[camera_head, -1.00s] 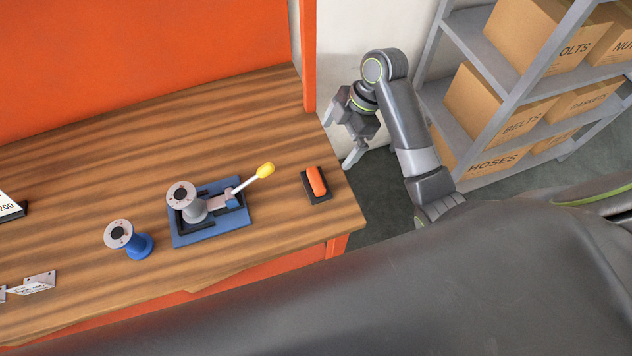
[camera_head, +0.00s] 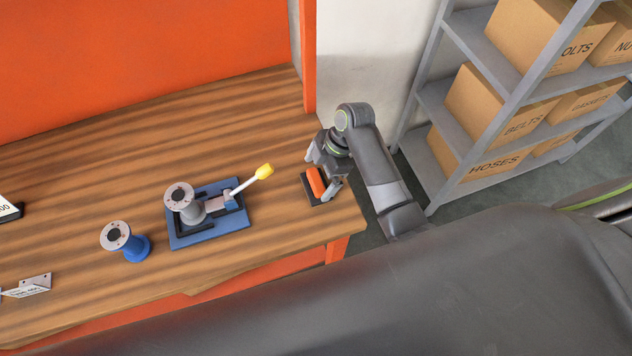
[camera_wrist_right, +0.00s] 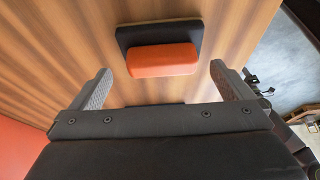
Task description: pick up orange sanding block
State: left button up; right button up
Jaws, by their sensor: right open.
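The orange sanding block (camera_head: 317,181) lies on a dark base pad (camera_head: 309,193) near the right end of the wooden workbench. My right gripper (camera_head: 323,174) is over the block, its two fingers spread to either side in the head view. In the right wrist view the block (camera_wrist_right: 163,60) shows ahead of the open fingers of the gripper (camera_wrist_right: 163,82), roughly midway between them, with nothing held. My left gripper is not in view.
A blue fixture (camera_head: 209,232) with a yellow-tipped lever (camera_head: 264,171) stands left of the block. A blue spool-like part (camera_head: 137,248) stands further left. An orange post (camera_head: 309,55) rises at the bench's back right corner. A shelf (camera_head: 478,40) with cardboard boxes stands beyond.

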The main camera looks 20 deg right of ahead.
aim_at(318, 179)
jog(key=x, duration=0.3)
jog(key=shift+s+d+p, duration=0.15)
jog(key=shift+d+p, duration=0.05)
jog(key=shift+p, duration=0.2)
jog(key=shift+a+f, duration=0.15)
jog(key=shift+f, duration=0.3)
jog(key=c, duration=0.8)
jog(key=shift+o, duration=0.2)
jog(key=shift+r, duration=0.15)
notch_tip(318, 179, up, 10)
jog(key=shift+f+b, duration=0.1)
jog(key=shift+b, duration=0.85)
